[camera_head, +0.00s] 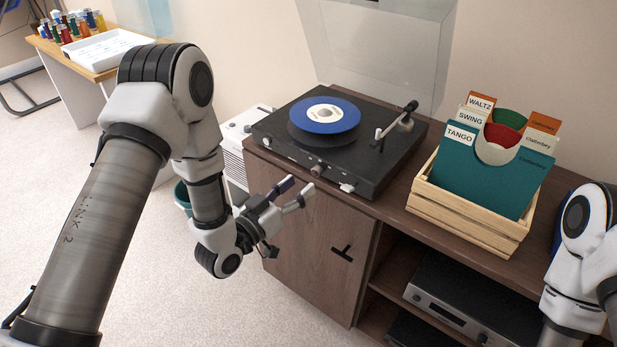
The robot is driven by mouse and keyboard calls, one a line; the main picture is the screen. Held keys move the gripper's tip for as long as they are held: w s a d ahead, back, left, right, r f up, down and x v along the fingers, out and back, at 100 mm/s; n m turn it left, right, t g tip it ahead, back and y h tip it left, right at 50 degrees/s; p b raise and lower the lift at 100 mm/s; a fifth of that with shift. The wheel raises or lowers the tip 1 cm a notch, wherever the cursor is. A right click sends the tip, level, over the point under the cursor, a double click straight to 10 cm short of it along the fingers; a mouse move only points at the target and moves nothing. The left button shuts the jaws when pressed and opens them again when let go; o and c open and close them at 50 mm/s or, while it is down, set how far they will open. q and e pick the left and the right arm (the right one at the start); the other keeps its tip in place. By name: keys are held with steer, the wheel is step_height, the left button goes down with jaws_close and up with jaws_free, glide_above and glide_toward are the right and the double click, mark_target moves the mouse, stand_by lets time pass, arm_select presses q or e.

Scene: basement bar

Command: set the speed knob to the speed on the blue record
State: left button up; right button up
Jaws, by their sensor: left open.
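The blue record (299,117) lies on the platter of the black turntable (386,161), under a raised clear lid. Its white label (325,113) carries print too small to read. A small round knob (317,170) sits at the turntable's front edge; I cannot read any markings by it. Other small controls sit along the same edge, including a pale one (347,187) to the right. My left gripper (298,190) is open and empty, in front of the cabinet, just below and left of the knob, apparently apart from it. My right gripper is out of the picture; only its arm shows.
A wooden crate (465,232) of record sleeves with WALTZ, SWING and TANGO tabs stands right of the turntable. A silver audio unit (447,308) sits on the shelf below. A side table (88,68) with small bottles and a white tray is at upper left.

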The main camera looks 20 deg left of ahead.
arm_select(q)
steer(key=v, duration=0.7)
steer(key=s+d+f+g+y+p, duration=0.1)
steer(key=s+d+f+g+p, duration=0.25)
steer(key=s+g+p, duration=0.45)
steer(key=s+a+f+n+g+y+p, duration=0.1)
steer(key=s+a+f+g+y, duration=0.2)
steer(key=s+f, duration=0.3)
steer(key=s+a+f+n+g+y+p, duration=0.1)
steer(key=s+a+f+g+y+p, duration=0.1)
steer(key=s+f+g, duration=0.4)
steer(key=s+a+y, duration=0.1)
steer(key=s, duration=0.3)
steer(key=shift+s+n, duration=0.2)
steer(key=shift+n, duration=0.1)
